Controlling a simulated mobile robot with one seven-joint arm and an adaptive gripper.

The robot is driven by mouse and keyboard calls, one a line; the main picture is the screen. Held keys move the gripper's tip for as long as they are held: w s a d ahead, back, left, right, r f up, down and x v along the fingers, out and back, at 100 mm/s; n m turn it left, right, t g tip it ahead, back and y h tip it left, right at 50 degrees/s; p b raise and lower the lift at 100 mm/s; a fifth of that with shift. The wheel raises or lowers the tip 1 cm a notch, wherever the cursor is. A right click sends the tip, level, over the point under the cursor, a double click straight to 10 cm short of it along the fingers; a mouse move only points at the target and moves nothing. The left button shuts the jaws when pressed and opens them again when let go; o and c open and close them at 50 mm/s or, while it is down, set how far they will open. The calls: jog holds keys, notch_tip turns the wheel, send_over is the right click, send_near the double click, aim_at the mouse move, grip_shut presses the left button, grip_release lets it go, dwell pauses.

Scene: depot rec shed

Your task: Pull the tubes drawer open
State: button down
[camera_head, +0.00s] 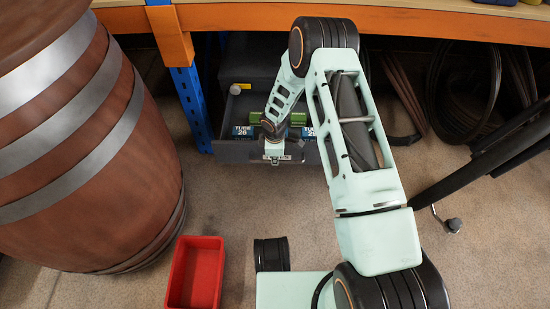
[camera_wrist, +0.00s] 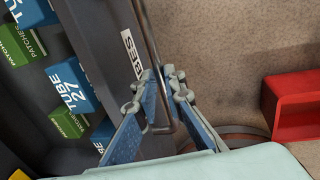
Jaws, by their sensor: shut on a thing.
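The tubes drawer (camera_head: 232,151) is a dark grey drawer under the bench, standing pulled out with its inside showing in the head view. Its front panel (camera_wrist: 105,45) runs through the wrist view with a white label that partly shows. A thin metal bar handle (camera_wrist: 147,35) stands off that front. My gripper (camera_head: 273,158) is at the drawer front, and in the wrist view its blue-padded fingers (camera_wrist: 164,92) are shut on the handle. Inside lie blue tube boxes (camera_wrist: 73,84) and green patches boxes (camera_wrist: 69,118). My arm hides part of the drawer.
A large brown barrel (camera_head: 75,150) stands at the left. A red bin (camera_head: 195,272) sits on the floor in front of the drawer, beside a black cylinder (camera_head: 271,254). A blue bench leg (camera_head: 190,105) is left of the drawer. Carpet between drawer and bin is clear.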

jog(key=c, duration=2)
grip_release()
jog(key=shift+r, duration=0.15)
jog(key=r, duration=0.3)
jog(key=s+r, duration=0.1)
jog(key=r, duration=0.3)
jog(key=s+r, duration=0.1)
jog(key=r, duration=0.3)
jog(key=shift+s+r, duration=0.15)
jog(key=shift+r, duration=0.1)
